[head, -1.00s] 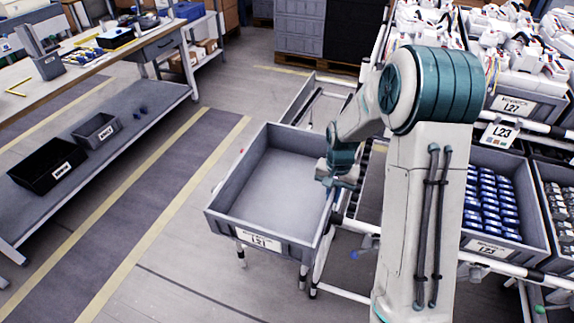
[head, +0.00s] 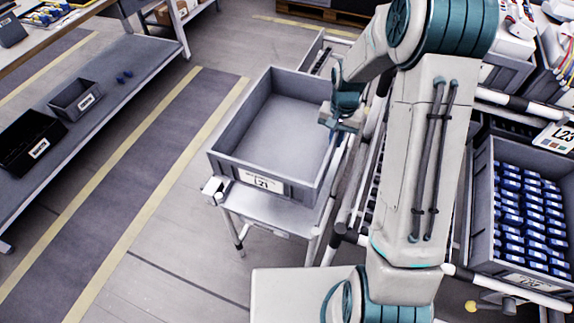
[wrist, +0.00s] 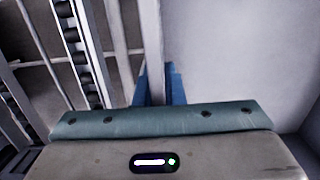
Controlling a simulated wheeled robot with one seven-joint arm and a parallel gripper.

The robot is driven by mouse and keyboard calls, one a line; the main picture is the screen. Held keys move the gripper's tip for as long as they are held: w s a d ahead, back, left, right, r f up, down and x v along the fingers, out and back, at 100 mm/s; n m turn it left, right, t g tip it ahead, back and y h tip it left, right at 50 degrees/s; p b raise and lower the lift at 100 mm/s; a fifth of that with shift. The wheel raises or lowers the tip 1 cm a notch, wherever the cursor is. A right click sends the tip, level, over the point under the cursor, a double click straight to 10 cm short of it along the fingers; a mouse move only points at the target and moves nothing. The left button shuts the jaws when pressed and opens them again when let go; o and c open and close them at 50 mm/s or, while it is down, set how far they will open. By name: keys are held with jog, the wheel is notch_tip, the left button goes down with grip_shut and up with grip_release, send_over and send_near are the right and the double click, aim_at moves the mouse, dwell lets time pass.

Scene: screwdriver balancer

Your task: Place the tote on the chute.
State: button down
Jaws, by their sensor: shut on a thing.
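The tote (head: 232,170) is an empty grey open box labelled L21, left of my arm in the head view. The chute (head: 285,213) appears to be the grey surface on white legs under the tote; its near part shows bare in front of the tote. My gripper (head: 336,132) is shut on the tote's right wall. In the wrist view my blue fingers (wrist: 158,88) straddle the wall's rim, with the tote's inside (wrist: 235,60) to the right. Whether the tote's underside touches the chute is hidden.
A roller rack (wrist: 75,45) lies just right of the tote, partly behind my arm. A grey bin of blue items (head: 482,200) stands at the right. A workbench with a lower shelf (head: 110,95) holding two bins is at the left. The striped floor aisle between is clear.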

jog(key=f+b, duration=0.4)
jog(key=w+f+b, duration=0.1)
jog(key=f+b, duration=0.1)
jog(key=shift+a+f, duration=0.15)
jog(key=shift+f, duration=0.2)
notch_tip(320, 180, down, 10)
jog(key=shift+s, duration=0.1)
jog(key=c, duration=1.9)
grip_release()
jog(key=shift+f+b, duration=0.2)
jog(key=shift+b, duration=0.1)
jog(key=shift+c, duration=0.2)
jog(key=o, duration=0.4)
jog(key=shift+r, duration=0.1)
